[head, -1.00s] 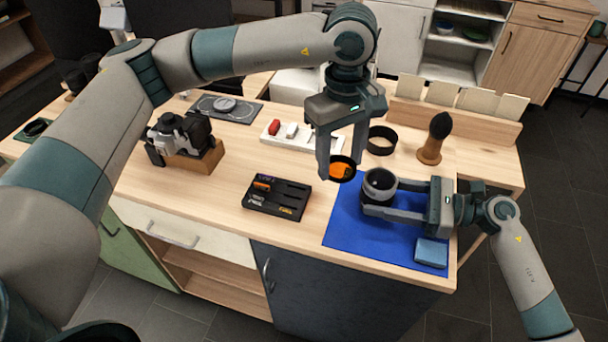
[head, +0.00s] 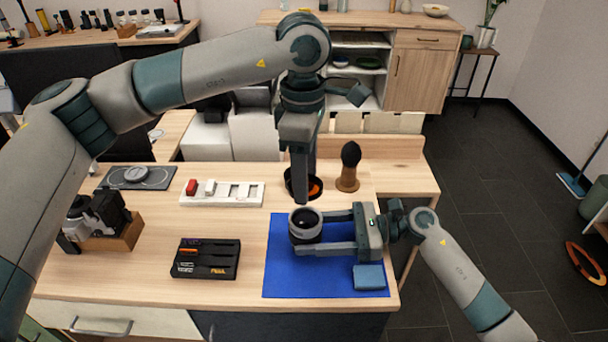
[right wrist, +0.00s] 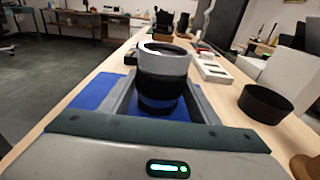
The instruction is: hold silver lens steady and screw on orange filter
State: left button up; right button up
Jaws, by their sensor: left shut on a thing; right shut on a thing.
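The silver lens (head: 306,224) stands upright with its open end up, over the blue mat. My right gripper (head: 318,240) comes from the right and is shut on it, a finger on each side. The right wrist view shows the lens (right wrist: 164,75) with a grey upper band and dark body between my fingers. My left gripper (head: 302,196) points down just behind and above the lens, shut on the orange filter (head: 316,187). Its fingers hide part of the filter, whose orange shows to their right. The filter appears apart from the lens.
The blue mat (head: 282,273) bears a blue cloth (head: 369,277). A black ring (right wrist: 265,103) and a brush (head: 348,168) stand behind the lens. A black tray (head: 206,259), a white holder (head: 247,192) and a camera (head: 90,219) are to the left. Bare wood lies between.

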pick_arm(q)
jog(key=shift+f, duration=0.2)
send_over(306, 220)
jog(key=shift+f, duration=3.1)
jog(key=shift+f, duration=0.75)
dwell(0.9)
jog(key=shift+m, duration=1.3)
